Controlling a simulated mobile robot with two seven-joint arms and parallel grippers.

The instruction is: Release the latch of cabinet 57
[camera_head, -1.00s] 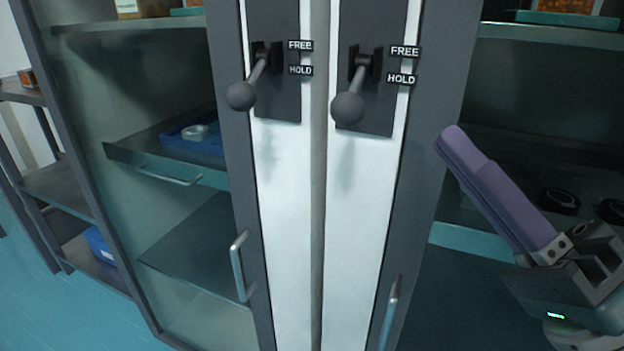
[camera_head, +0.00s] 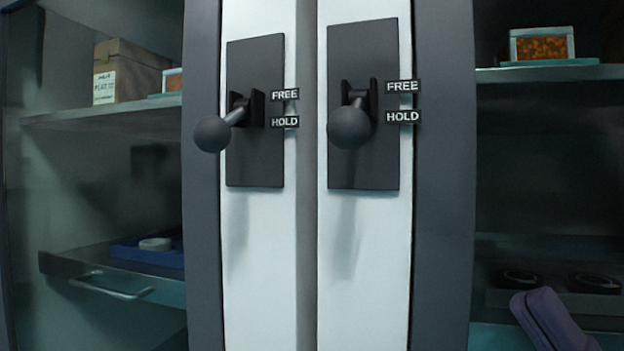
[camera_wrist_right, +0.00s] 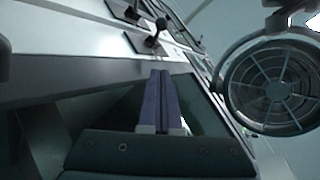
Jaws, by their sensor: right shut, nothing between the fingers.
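Two dark latch levers with ball ends stick out from dark plates on the white cabinet door frames in the head view: the left latch (camera_head: 213,133) and the right latch (camera_head: 349,127). Each ball is about level with its HOLD label, below FREE. No cabinet number is readable, so I cannot tell which is 57. My right gripper (camera_head: 543,318), with purple fingers, is low at the right, apart from both latches. In the right wrist view its fingers (camera_wrist_right: 161,76) are together and empty, with a latch ball (camera_wrist_right: 162,24) beyond the tips. My left gripper is not in view.
Glass-fronted shelves flank the latches. The left side holds a brown box (camera_head: 128,72) and a blue tray (camera_head: 150,250); the right side holds an orange-filled container (camera_head: 542,44) and dark round items (camera_head: 595,283). The space before the latches is clear.

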